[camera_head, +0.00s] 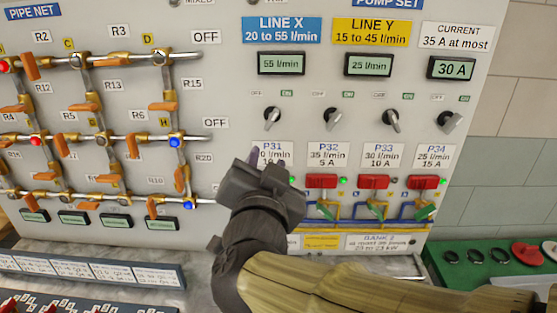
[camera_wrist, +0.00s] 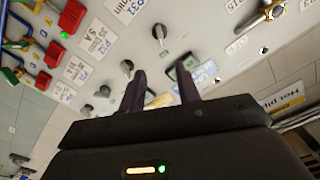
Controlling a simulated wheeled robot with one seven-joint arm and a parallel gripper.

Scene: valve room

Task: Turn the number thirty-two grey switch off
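The grey P32 switch (camera_head: 332,117) is a rotary knob below the LINE Y display, between small OFF and ON labels. Its grip slants towards the ON side. The P32 label (camera_head: 327,155) reads 35 l/min, 5 A, and a green lamp (camera_head: 343,181) is lit below. My gripper (camera_head: 256,158) is in front of the P31 label, left of and below the P32 switch. In the wrist view its two dark fingers (camera_wrist: 158,68) are apart with nothing between them. The P32 switch (camera_wrist: 127,68) shows there just outside the left finger; contact cannot be told.
Similar grey knobs stand beside it: P31 (camera_head: 271,117), P33 (camera_head: 391,120) and P34 (camera_head: 452,121). The pipe net (camera_head: 120,110) fills the left. A green tray (camera_head: 470,285) is at the right.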

